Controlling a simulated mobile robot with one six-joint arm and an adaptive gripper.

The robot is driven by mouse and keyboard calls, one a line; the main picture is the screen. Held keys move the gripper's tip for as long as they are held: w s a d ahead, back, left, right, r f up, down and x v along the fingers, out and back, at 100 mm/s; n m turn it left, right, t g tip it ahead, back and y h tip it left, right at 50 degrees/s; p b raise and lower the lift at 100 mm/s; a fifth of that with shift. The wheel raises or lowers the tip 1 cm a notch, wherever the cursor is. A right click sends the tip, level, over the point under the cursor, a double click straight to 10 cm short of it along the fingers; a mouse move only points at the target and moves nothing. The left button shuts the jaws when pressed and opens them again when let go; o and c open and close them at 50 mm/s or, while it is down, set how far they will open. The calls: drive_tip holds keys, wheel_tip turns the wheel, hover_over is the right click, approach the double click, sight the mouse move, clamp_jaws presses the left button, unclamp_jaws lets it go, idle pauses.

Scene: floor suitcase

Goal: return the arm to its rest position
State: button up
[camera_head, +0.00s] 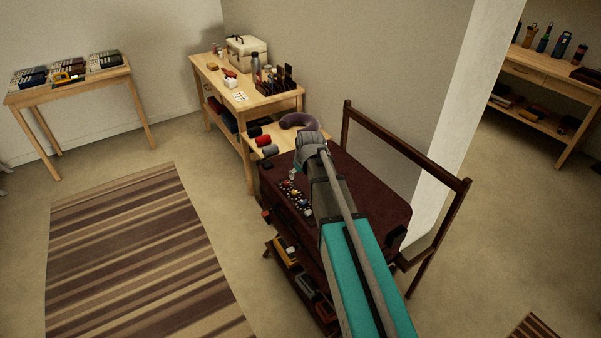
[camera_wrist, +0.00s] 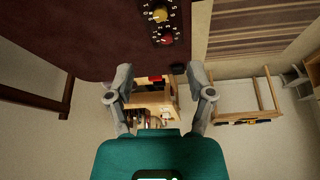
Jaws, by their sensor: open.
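My gripper (camera_wrist: 160,92) is open in the wrist view, with its two grey fingers spread apart and nothing held between them. A dark red, suitcase-like body (camera_wrist: 60,35) fills the upper left of that view, with dials marked by numbers (camera_wrist: 162,22) on it. In the head view my teal arm reaches over the same dark red body (camera_head: 372,190), and its grey wrist end is above the far part. The arm hides part of the dark red top. The fingers cannot be made out clearly there.
A dark wooden frame (camera_head: 405,142) stands along the right of the dark red body. A wooden workbench (camera_head: 275,103) with tools and a case stands behind. A side table (camera_head: 95,84) is at the left. A striped rug (camera_head: 135,255) lies on open floor.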

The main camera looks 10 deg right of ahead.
idle(0.4)
drive_tip(key=s+a+m+g+p, duration=0.1)
drive_tip(key=s+a+g, duration=0.2)
drive_tip(key=s, duration=2)
drive_tip(key=shift+f+m+g+h, duration=0.2)
drive_tip(key=shift+m+g+h, duration=0.15)
drive_tip(key=shift+g, duration=0.35)
drive_tip(key=shift+s, duration=0.1)
